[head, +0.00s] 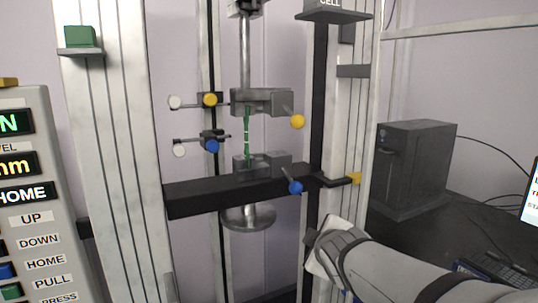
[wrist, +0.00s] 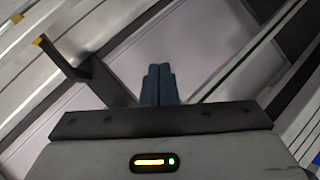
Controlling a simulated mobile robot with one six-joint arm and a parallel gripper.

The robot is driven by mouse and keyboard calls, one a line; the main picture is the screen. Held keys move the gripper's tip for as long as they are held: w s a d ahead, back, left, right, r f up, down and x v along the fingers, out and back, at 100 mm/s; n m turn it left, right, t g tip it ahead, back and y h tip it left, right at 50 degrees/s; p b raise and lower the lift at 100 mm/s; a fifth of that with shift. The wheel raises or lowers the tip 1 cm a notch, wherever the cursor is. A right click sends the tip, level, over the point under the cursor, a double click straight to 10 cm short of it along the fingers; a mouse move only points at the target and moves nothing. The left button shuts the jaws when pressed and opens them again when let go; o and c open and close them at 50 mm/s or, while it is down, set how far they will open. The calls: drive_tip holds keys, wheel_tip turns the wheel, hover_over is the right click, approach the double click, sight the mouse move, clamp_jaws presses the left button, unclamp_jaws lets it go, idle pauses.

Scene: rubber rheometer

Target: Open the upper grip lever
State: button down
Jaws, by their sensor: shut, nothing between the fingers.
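The upper grip (head: 262,101) is a grey block on the vertical rod of the test frame. Its lever ends in a yellow ball (head: 297,121) and slants down to the right. A thin green specimen (head: 247,135) runs from this grip to the lower grip (head: 262,165). The lower grip's lever has a blue ball (head: 295,187). My gripper's blue fingers (wrist: 158,70) are together and empty in the wrist view. In the head view my wrist is at lower right, below and right of both levers; the fingertips cannot be made out there. The upper lever is not recognisable in the wrist view.
Two extensometer arms with white, yellow (head: 210,99) and blue (head: 212,146) knobs stand left of the specimen. A black crossbeam (head: 235,192) spans the columns. A yellow-tipped black bracket (head: 353,179) juts out above my wrist. A dark computer case (head: 415,165) stands right.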

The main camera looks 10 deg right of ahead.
drive_tip(key=w+d+r+n+t+b, duration=0.1)
drive_tip(key=w+r+n+t, duration=0.1)
drive_tip(key=w+n+t, duration=0.1)
drive_tip(key=n+t+y+b, duration=0.85)
drive_tip(key=n+y, duration=0.35)
drive_tip(key=n, duration=1.3)
approach(292, 114)
wheel_tip(292, 114, down, 5)
drive_tip(key=s, duration=0.1)
drive_tip(key=shift+t+p, duration=0.25)
drive_tip(key=shift+p, duration=0.1)
drive_tip(key=p+x, duration=0.2)
drive_tip(key=x, duration=0.8)
drive_tip(key=shift+p, duration=0.4)
drive_tip(key=shift+f, duration=0.1)
